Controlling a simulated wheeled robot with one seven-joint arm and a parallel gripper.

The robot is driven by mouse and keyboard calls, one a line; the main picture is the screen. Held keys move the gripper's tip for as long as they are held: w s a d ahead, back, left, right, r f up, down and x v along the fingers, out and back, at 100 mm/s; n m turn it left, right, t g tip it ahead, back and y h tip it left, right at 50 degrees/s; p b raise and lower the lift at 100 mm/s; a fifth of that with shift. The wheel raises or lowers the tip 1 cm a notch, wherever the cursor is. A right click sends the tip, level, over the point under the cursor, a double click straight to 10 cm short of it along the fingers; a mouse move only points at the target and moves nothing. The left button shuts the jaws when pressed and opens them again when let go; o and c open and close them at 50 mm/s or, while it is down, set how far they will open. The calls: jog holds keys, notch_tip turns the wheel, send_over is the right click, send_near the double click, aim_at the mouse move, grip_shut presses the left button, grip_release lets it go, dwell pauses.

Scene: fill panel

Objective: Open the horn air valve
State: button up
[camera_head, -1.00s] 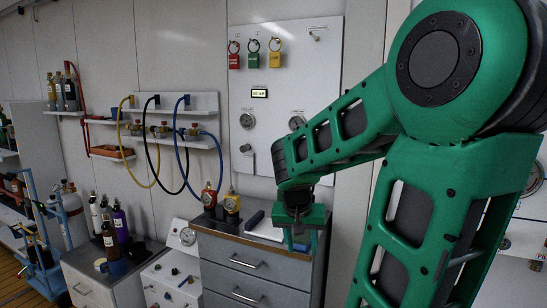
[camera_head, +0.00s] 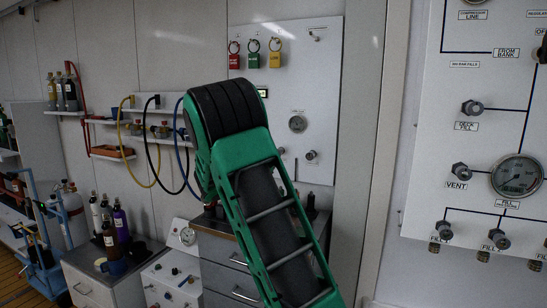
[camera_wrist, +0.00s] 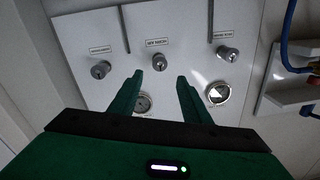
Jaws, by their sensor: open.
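The wrist view shows a white panel (camera_wrist: 75,28) with three grey valve knobs: a left knob (camera_wrist: 100,69), a middle knob (camera_wrist: 159,60) and a right knob (camera_wrist: 228,54). My gripper (camera_wrist: 161,84) is open and empty. Its green fingers point towards the panel, with the middle knob showing beyond the gap between the tips. No contact shows. In the head view my arm hides the gripper and part of this panel (camera_head: 325,85); two knobs show there.
Two gauges, a left gauge (camera_wrist: 143,103) and a right gauge (camera_wrist: 217,94), sit near the fingers. A shelf with a blue hose (camera_wrist: 288,50) is at the right in the wrist view. A grey drawer cabinet (camera_head: 225,248) stands below the panel; a fill panel (camera_head: 455,90) is at the right.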

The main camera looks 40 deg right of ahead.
jog(key=x, duration=1)
jog(key=c, duration=1)
